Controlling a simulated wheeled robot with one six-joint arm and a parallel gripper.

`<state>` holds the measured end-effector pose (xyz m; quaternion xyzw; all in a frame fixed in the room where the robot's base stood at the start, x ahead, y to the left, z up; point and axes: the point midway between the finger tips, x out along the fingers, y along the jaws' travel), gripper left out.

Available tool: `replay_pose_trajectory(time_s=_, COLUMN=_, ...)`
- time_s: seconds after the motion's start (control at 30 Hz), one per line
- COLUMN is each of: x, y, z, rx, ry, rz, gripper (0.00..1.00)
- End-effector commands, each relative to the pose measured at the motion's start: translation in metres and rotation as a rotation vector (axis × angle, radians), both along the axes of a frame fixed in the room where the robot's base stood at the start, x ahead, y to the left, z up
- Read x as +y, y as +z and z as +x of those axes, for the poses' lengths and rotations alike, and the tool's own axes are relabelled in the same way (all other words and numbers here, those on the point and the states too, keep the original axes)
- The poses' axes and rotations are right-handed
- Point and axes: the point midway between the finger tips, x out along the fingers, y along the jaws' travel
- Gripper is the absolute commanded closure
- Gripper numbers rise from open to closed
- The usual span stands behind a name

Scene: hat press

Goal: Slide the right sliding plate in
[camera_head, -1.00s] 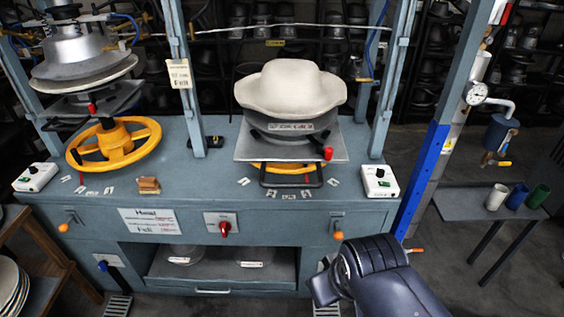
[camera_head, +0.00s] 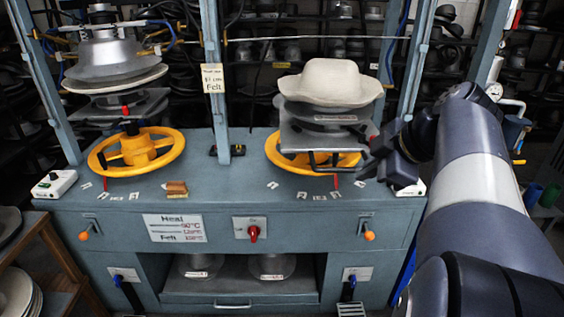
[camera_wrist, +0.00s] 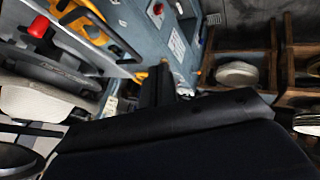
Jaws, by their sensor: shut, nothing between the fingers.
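The right sliding plate (camera_head: 300,137) is a flat grey plate above the right yellow handwheel (camera_head: 283,157). It carries a dark mould and a pale felt hat (camera_head: 328,82). A black bar handle (camera_head: 325,169) is at its front. My gripper (camera_head: 369,172) is shut and empty, just right of the plate's front and handle; I cannot tell whether it touches them. My arm covers the plate's right side. In the wrist view, my dark gripper (camera_wrist: 160,85) points toward the blue press body, with the plate (camera_wrist: 50,72) and a red knob (camera_wrist: 37,27) at left.
A blue upright post (camera_head: 408,75) stands behind my gripper. The left station has its own yellow handwheel (camera_head: 100,160) and mould. A white control box (camera_head: 410,188) is partly hidden below my gripper. Orange knob (camera_head: 369,236) sits on the press front.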

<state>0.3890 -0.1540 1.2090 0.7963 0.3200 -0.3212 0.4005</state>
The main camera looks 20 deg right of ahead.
Motion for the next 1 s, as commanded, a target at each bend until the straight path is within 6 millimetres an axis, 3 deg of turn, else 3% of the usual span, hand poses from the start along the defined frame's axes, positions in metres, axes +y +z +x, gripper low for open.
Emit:
replay_pose_trajectory(time_s=0.27, x=0.006, y=-0.019, z=0.017, rx=-0.006, ry=0.015, rz=-0.005, gripper=1.00)
replay_pose_trajectory(time_s=0.6, x=0.025, y=-0.076, z=0.060, rx=-0.002, ry=0.013, rz=-0.002, gripper=1.00)
replay_pose_trajectory(time_s=0.8, x=0.016, y=-0.068, z=0.085, rx=-0.006, ry=0.010, rz=-0.007, gripper=1.00)
replay_pose_trajectory(time_s=1.0, x=0.013, y=-0.067, z=0.096, rx=-0.007, ry=0.009, rz=-0.007, gripper=1.00)
